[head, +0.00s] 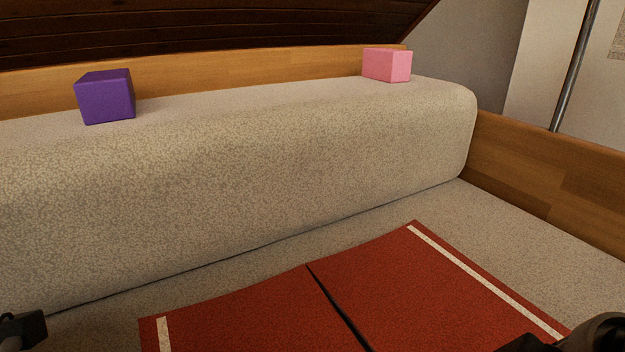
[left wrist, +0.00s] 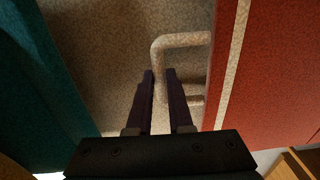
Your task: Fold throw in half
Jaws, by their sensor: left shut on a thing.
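The red throw (head: 430,290) lies flat on the seat. It has a pale stripe near each side edge and a dark line across its middle; its near edge is cut off. In the left wrist view the throw (left wrist: 275,90) shows at the right, with a cream loop handle (left wrist: 185,40) at its edge. My left gripper (left wrist: 161,80) is shut on this loop, which runs between its fingers. In the head view only a dark part of my left gripper shows at the lower left corner. Dark parts of my right arm show at the lower right; its fingertips are hidden.
A padded backrest (head: 250,180) runs behind the seat. A purple block (head: 106,97) and a pink block (head: 387,65) sit on top of it. A wooden side board (head: 550,175) closes the right. A teal surface (left wrist: 40,90) lies at the left in the left wrist view.

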